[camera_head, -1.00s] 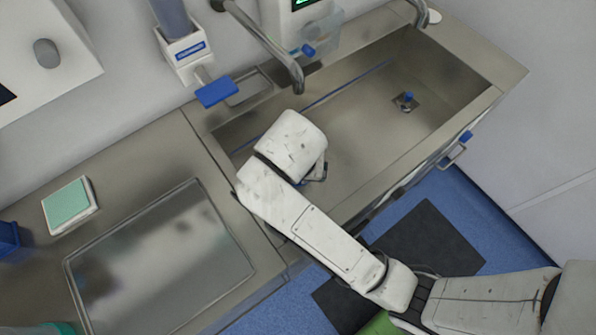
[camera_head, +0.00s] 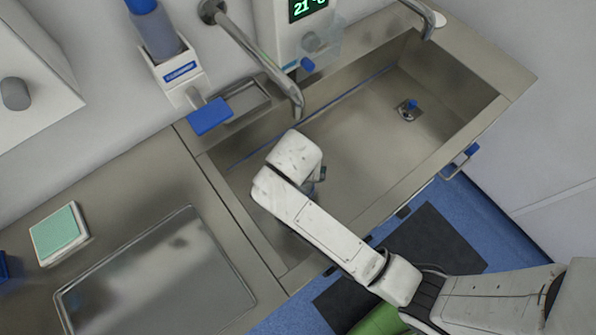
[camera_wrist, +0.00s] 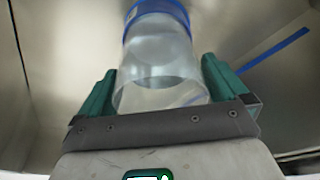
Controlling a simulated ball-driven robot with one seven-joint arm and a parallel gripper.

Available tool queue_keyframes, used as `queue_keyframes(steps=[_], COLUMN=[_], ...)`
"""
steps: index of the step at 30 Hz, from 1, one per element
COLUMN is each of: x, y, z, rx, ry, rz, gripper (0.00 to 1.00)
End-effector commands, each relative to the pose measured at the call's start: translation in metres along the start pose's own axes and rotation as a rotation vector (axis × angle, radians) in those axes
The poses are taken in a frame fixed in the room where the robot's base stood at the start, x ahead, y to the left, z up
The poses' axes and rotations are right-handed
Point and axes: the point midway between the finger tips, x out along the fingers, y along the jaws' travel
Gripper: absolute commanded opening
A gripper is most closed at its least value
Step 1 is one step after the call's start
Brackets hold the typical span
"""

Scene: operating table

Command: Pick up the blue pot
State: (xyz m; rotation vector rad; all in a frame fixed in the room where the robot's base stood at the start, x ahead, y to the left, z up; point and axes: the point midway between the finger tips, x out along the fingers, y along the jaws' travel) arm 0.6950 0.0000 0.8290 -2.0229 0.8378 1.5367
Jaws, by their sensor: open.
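In the wrist view a clear, see-through pot with a blue rim band (camera_wrist: 155,50) lies ahead of my gripper (camera_wrist: 158,80). The two green fingers stand apart, one on each side of the pot, and its near end sits between them. A gap shows by the fingers, though I cannot tell whether either touches the pot. In the head view my white arm reaches over the left part of the sink and hides most of the gripper and the pot.
The steel sink (camera_head: 365,135) has walls around it and a drain with a blue plug (camera_head: 411,104). A tap (camera_head: 262,65) hangs over it, close to my arm. A blue-lever dispenser (camera_head: 180,70) is on the wall. A steel tray (camera_head: 155,280) and a green-topped box (camera_head: 58,233) are on the left counter.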

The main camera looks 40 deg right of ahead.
Motion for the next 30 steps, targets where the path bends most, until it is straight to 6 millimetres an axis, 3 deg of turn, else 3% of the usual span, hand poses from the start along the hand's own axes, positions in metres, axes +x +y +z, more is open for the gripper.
queue_keyframes(steps=[8, 24, 30], x=[0.0046, 0.0040, 0.0039], y=[0.0001, 0.0000, -0.0001], z=[0.0001, -0.0002, -0.0002], rx=[0.001, 0.001, 0.001], ry=[0.000, 0.001, 0.001], rz=[-0.001, -0.001, -0.001], gripper=[1.00, 0.50, 0.48])
